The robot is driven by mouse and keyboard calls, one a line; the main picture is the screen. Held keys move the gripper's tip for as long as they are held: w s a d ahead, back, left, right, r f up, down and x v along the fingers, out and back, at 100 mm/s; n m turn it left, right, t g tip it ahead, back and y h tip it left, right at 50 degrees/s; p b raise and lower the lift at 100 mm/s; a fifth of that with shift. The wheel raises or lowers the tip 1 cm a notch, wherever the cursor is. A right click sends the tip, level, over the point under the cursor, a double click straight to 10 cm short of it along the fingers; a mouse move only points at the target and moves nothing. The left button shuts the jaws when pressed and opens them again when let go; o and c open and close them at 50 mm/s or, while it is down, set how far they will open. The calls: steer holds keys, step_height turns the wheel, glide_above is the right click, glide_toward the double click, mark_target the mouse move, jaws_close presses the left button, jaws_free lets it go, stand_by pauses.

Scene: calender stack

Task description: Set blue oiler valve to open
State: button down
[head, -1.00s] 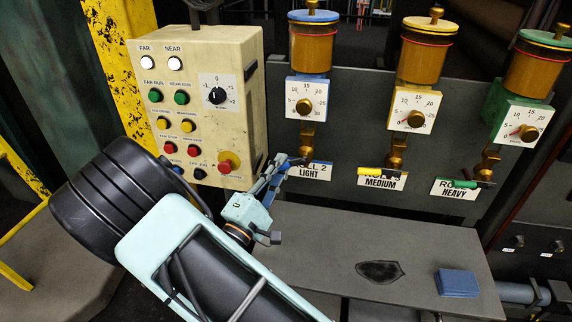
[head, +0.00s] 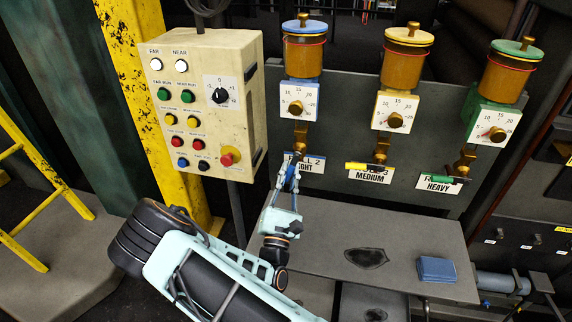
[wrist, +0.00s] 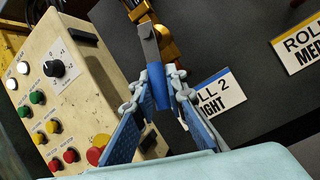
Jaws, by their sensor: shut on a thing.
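The blue oiler (head: 302,57) is the leftmost of three, with a blue lid, an amber cup and a white dial. Below it is its brass valve (head: 300,137), above the "ROLL 2 LIGHT" label (head: 313,168). In the wrist view, the valve's grey lever (wrist: 150,45) ends in a blue grip (wrist: 158,97) between my fingers. My gripper (head: 291,171) is shut on this handle from below and partly hides it and the label in the head view. The lever appears to point downward from the valve.
A beige control box (head: 205,110) with buttons stands close to the left. The yellow (head: 370,167) and green (head: 440,180) handles lie sideways to the right.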

steer(key=shift+s+d+n+y+p, duration=0.1)
steer(key=shift+d+n+y+p, duration=0.15)
steer(key=shift+n+y+p, duration=0.5)
steer(key=shift+s+d+n+y+p, duration=0.1)
steer(key=shift+d+n+y+p, duration=0.2)
steer(key=shift+n, duration=0.75)
steer(key=shift+s+d+n+y+p, duration=0.1)
steer(key=shift+d+n+y+p, duration=0.1)
steer(key=shift+n+y+p, duration=0.55)
steer(key=shift+f+n, duration=0.15)
steer(key=shift+n, duration=0.2)
steer(key=c, duration=2)
jaws_free()
steer(key=shift+d, duration=0.1)
steer(key=shift+o, duration=0.2)
steer(key=shift+s, duration=0.1)
steer(key=v, duration=1.2)
